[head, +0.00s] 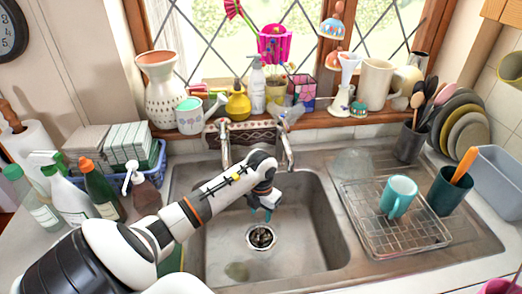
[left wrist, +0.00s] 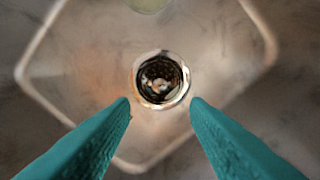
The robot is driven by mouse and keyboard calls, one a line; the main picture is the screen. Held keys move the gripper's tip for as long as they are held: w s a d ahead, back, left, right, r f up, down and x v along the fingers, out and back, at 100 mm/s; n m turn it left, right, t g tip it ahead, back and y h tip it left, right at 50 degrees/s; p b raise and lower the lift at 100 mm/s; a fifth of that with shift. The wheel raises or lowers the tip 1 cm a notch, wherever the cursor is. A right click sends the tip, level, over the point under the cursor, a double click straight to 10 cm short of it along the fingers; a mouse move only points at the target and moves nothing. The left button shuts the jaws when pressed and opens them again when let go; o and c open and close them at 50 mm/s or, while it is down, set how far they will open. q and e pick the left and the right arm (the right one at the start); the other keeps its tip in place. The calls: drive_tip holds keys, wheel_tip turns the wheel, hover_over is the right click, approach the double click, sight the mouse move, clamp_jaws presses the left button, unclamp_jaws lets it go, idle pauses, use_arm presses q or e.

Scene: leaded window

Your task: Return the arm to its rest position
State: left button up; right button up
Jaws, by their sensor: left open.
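My left arm (head: 210,203) reaches in from the lower left over the metal sink (head: 312,240). Its gripper (head: 261,213) points down above the basin, near the drain (head: 261,237). In the left wrist view the two teal fingers (left wrist: 160,102) are spread apart with nothing between them. The round drain (left wrist: 161,80) shows beyond and between the fingertips, with something dark and mixed inside it. My right gripper is in neither view.
The faucet (head: 226,142) stands close behind my arm. Several bottles (head: 98,190) stand at left. A crowded windowsill (head: 330,120) runs behind. The basin's right side is free.

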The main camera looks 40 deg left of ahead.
use_arm(q)
drive_tip(key=shift+r, duration=0.75)
